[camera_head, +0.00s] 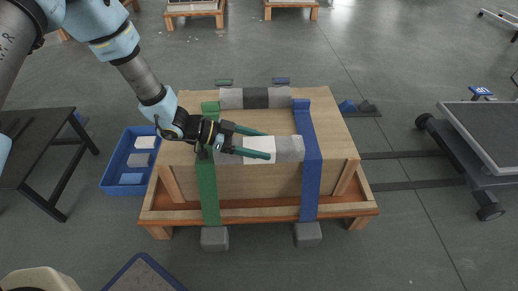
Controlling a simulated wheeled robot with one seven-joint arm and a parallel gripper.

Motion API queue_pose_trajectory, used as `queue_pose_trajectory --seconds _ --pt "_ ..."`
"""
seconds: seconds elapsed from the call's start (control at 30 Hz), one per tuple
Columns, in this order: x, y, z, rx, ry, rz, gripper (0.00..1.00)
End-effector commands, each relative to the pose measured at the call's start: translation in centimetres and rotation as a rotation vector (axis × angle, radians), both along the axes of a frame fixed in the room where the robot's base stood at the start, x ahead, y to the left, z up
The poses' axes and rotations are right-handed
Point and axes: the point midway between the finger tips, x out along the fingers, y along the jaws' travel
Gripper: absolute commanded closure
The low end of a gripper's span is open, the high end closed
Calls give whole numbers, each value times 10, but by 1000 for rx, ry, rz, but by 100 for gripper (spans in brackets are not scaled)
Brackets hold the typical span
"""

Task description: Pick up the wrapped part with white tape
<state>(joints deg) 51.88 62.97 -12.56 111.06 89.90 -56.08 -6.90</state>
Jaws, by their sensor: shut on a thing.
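The wrapped part with white tape (289,148) is a grey roll with a white band round its middle. It shows at the front of the wooden crate's top (325,130), between the green strap (209,195) and the blue strap (311,180). My gripper (268,144) reaches in from the left and is shut on this part, its green fingers lying along it and covering some of the grey wrap and white tape. I cannot tell whether the part touches the wood. A second grey wrapped part with black tape (232,98) lies at the crate's back edge.
Grey weights (215,238) hang at the strap ends. A blue bin (112,178) with several pale items stands left, beside a dark table (35,145). A wheeled cart (485,130) stands right. Floor in front is mostly clear.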

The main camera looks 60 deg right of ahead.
Motion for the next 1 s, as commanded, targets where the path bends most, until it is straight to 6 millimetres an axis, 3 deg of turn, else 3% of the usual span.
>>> queue_pose_trajectory --seconds 0.47,1.0 --pt "0 -1 7 -3 0 0 100" --pt "0 -1 94 -3 0 -1 100"
